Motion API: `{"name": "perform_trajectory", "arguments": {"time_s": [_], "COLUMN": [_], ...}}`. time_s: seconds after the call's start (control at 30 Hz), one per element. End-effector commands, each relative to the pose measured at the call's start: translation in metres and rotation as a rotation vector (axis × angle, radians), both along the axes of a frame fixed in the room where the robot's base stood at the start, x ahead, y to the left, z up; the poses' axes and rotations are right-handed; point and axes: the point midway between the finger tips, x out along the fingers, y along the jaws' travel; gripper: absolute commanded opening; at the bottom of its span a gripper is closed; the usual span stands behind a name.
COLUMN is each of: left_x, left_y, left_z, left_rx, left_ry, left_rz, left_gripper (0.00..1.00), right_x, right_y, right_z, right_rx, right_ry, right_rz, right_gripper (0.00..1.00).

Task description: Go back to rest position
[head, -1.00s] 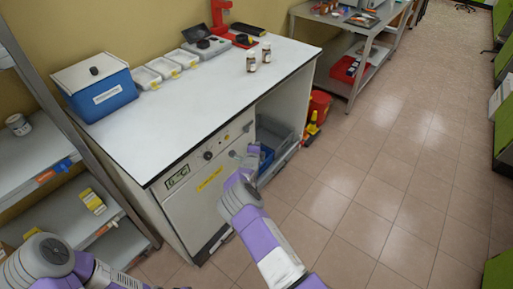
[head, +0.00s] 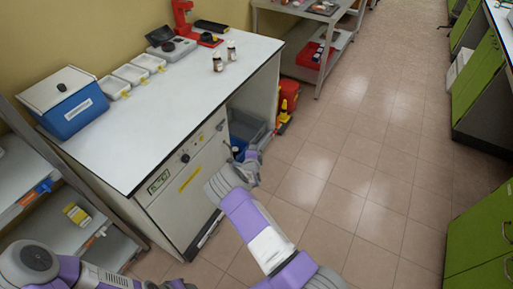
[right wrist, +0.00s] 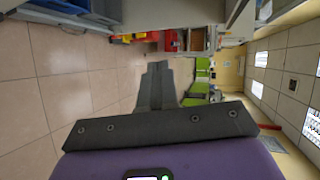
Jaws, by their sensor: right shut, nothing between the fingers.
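My right arm reaches up from the bottom of the head view. Its gripper (head: 250,154) is in front of the open bay of the white cabinet, by the grey tub. In the right wrist view, its two dark fingers (right wrist: 157,68) lie together with nothing between them. My left arm shows at the bottom left of the head view, but its fingers are out of the picture.
The white cabinet (head: 165,125) carries a blue box (head: 75,108), white trays and two small brown bottles (head: 224,57). The grey tub (head: 246,130) stands in its bay. A shelf rack is at left. The tiled floor (head: 345,165) at right is clear.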

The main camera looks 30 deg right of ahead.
Motion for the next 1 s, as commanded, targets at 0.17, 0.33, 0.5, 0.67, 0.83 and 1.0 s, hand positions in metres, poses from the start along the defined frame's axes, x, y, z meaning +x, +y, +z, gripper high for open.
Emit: {"name": "perform_trajectory", "arguments": {"time_s": [0.17, 0.33, 0.5, 0.67, 0.83, 1.0], "left_x": [0.000, 0.000, 0.000, 0.000, 0.000, 0.000], "left_y": [0.000, 0.000, 0.000, 0.000, 0.000, 0.000], "left_z": [0.007, 0.007, 0.007, 0.007, 0.007, 0.007], "left_rx": [0.000, 0.000, 0.000, 0.000, 0.000, 0.000], "left_ry": [0.000, 0.000, 0.000, 0.000, 0.000, 0.000], "left_rz": [0.000, 0.000, 0.000, 0.000, 0.000, 0.000], "left_gripper": [0.43, 0.43, 0.43, 0.43, 0.43, 0.43], "right_x": [-0.015, -0.018, -0.026, -0.083, -0.186, -0.279], "right_y": [-0.009, -0.010, -0.017, -0.043, -0.042, 0.009], "right_z": [0.005, 0.005, 0.001, -0.031, -0.083, -0.122], "right_rx": [0.000, 0.001, 0.036, 0.263, 0.632, 0.949], "right_ry": [0.001, 0.000, -0.002, -0.028, -0.106, -0.229], "right_rz": [-0.002, -0.001, -0.050, -0.352, -0.886, -1.438], "right_gripper": [0.00, 0.00, 0.00, 0.00, 0.00, 0.00]}}
